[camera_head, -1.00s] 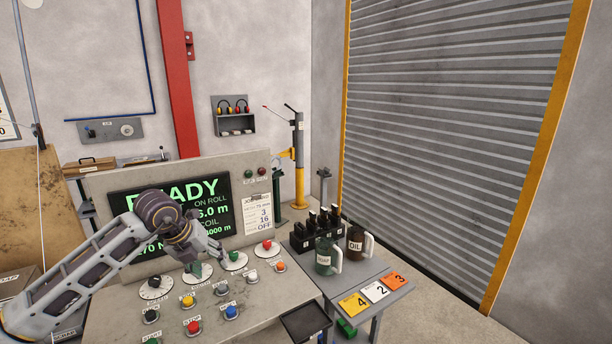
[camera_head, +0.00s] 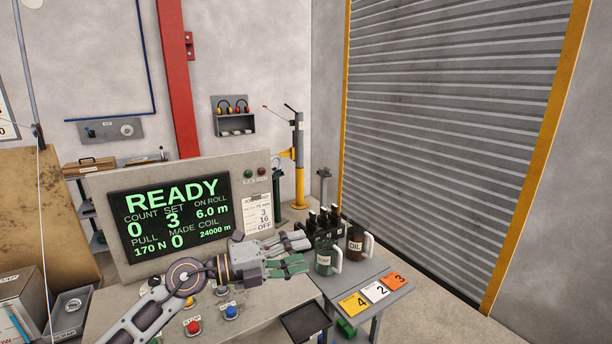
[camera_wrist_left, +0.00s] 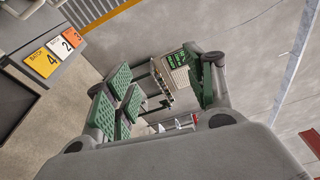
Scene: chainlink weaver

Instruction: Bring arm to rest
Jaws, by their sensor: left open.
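My left arm reaches in from the bottom left of the head view and lies across the lower front of the control console (camera_head: 110,190). My left gripper (camera_head: 300,254), with green finger pads, is open and empty. It points right, over the console's right end, just left of the green mug (camera_head: 325,256). I cannot tell whether it touches anything there. In the left wrist view its fingers (camera_wrist_left: 168,88) stand apart with nothing held between them. The arm hides most of the console's dials and some of its buttons. My right gripper is not in view.
A side table holds the green mug, a brown OIL mug (camera_head: 356,243), a dark rack (camera_head: 310,236) and numbered cards (camera_head: 375,291). A dark tray (camera_head: 305,321) sits at the console's front right. Floor (camera_head: 450,310) is clear before the shutter.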

